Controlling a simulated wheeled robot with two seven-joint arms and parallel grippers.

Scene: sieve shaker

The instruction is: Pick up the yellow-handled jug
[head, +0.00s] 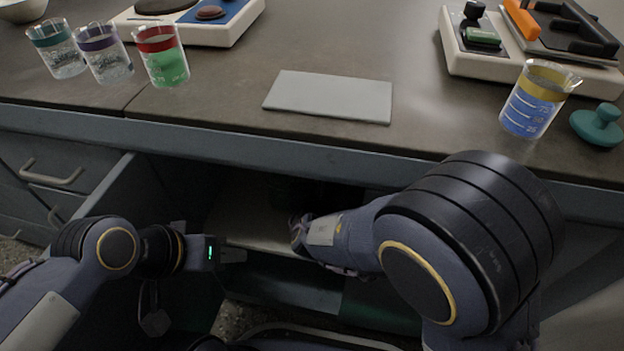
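I see no jug with a yellow handle in the head view. The only yellow-marked vessel is a glass beaker (535,100) with a yellow band and blue contents, upright on the bench at right. My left gripper (232,256) is in front of the open cabinet under the bench, below the bench edge. Its fingers are small and seen side-on, so I cannot tell whether they are open. My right arm reaches down and left to the cabinet opening. Its gripper end (300,232) is dark and largely hidden by the wrist. The cabinet's inside is mostly in shadow.
Beakers with teal (56,48), purple (104,54) and red (163,56) bands stand at back left. A flat grey plate (330,96) lies mid-bench. A teal knobbed object (598,125) sits at right. An open cabinet door (125,185) stands left of the opening.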

